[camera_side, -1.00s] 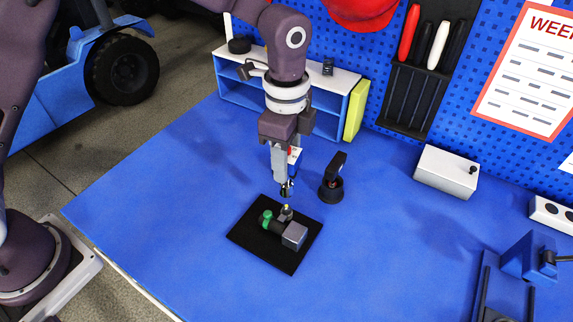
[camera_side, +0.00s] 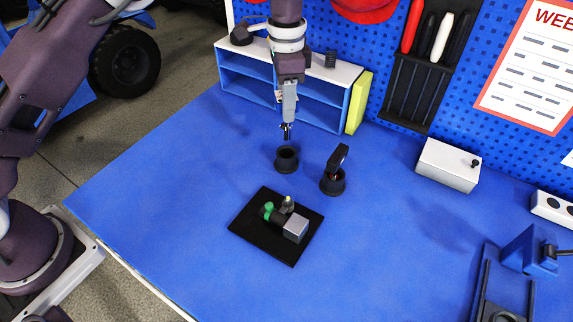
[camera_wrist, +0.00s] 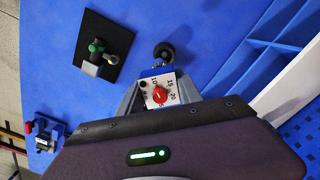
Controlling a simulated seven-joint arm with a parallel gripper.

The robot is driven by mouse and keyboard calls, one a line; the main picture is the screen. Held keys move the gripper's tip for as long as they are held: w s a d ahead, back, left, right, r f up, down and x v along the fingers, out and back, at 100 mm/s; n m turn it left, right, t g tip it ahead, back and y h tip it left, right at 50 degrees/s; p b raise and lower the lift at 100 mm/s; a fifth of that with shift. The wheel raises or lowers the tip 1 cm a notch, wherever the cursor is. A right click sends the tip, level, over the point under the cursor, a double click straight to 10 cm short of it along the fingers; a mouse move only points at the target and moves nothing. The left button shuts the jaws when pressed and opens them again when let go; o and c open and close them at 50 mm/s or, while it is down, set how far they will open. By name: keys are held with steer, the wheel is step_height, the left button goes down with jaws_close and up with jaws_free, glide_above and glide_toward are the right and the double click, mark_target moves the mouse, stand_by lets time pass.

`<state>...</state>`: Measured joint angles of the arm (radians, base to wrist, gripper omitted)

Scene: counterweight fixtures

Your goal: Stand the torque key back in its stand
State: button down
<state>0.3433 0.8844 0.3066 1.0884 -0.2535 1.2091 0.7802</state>
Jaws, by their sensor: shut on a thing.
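My gripper (camera_side: 288,118) is shut on the torque key (camera_side: 286,132), whose dark lower end points down in the side view. In the wrist view, a white dial face with numbers and a red pointer (camera_wrist: 159,94) shows between my fingers (camera_wrist: 160,100). A round black stand (camera_side: 287,160) with an open, empty-looking top is on the blue table, below the key in the side view. It also shows in the wrist view (camera_wrist: 164,53), just beyond the dial. The key is apart from it; I cannot tell whether it is exactly above.
A second black holder (camera_side: 333,185) with a black tool (camera_side: 338,157) stands to the right. A black mat (camera_side: 255,243) with a grey and green fixture (camera_side: 294,229) lies in front. A blue-and-white shelf (camera_side: 316,107) is behind, and a white box (camera_side: 448,165) is at right.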

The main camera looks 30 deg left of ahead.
mark_target(286, 136)
steer(key=shift+n, duration=0.3)
steer(key=f, duration=0.6)
steer(key=w+f, duration=0.1)
steer(key=f, duration=0.2)
steer(key=shift+a+f, duration=0.3)
steer(key=shift+f, duration=0.05)
steer(key=shift+f, duration=0.15)
steer(key=shift+f, duration=0.45)
steer(key=c, duration=0.8)
jaws_free()
step_height(286, 136, up, 13)
steer(key=shift+r, duration=0.15)
